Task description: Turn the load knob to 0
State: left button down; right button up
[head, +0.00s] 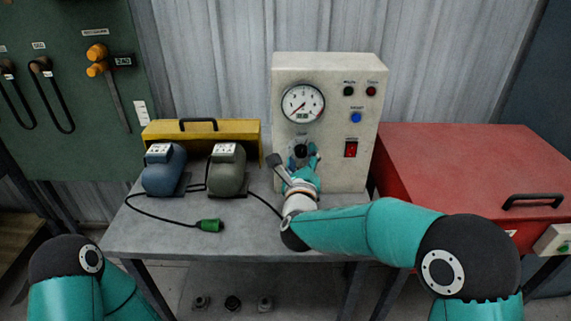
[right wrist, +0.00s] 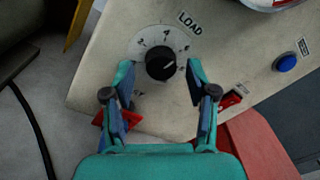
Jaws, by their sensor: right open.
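The load knob (right wrist: 160,65) is a black round knob on a pale dial plate, with the label LOAD beside it in the right wrist view. Several dial numbers show around its upper side; which number it points to is hard to tell. In the head view the knob (head: 301,151) is on the front of the cream control box (head: 345,85), below the gauge. My right gripper (head: 303,163) is right in front of it. In the right wrist view its open fingers (right wrist: 161,75) stand either side of the knob, with gaps visible. My left gripper is out of view.
The box also carries a round gauge (head: 303,103), a blue button (head: 356,117) and a red switch (head: 351,149). Blue (head: 163,170) and olive (head: 228,170) devices with cables stand left on the grey table (head: 150,233). A red cabinet (head: 470,160) stands right.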

jog(key=s+a, duration=0.1)
jog(key=s, duration=1.1)
jog(key=shift+a+f, duration=0.1)
jog(key=shift+f, duration=0.05)
